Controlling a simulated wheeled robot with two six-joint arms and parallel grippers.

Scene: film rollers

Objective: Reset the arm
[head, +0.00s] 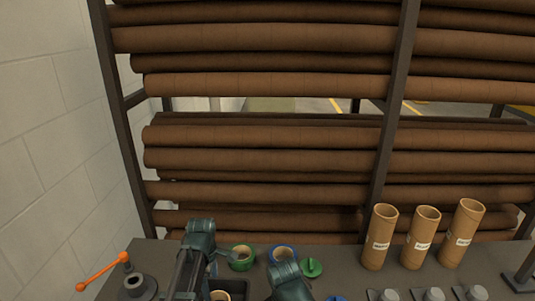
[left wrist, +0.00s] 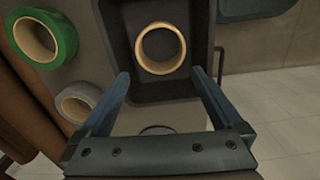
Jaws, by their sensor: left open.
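My left gripper (left wrist: 161,78) is open and empty in the left wrist view. Its two fingers stand apart over the near part of a dark tray (left wrist: 120,18). A tan roll (left wrist: 139,45) lies inside the tray, beyond the fingertips and apart from them. In the head view my left arm reaches up from the bottom edge, and its jaws are hard to make out there. Part of the roll in the tray shows at the bottom edge (head: 220,296). Another teal arm joint of mine shows at the bottom centre. My right gripper's jaws are not visible.
A green tape roll (head: 242,257), a blue tape roll (head: 283,256) and a green disc-shaped item (head: 312,268) lie on the dark bench (head: 345,265). Three upright cardboard tubes (head: 422,238) stand right. A rack of brown rolls (head: 270,160) stands behind.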

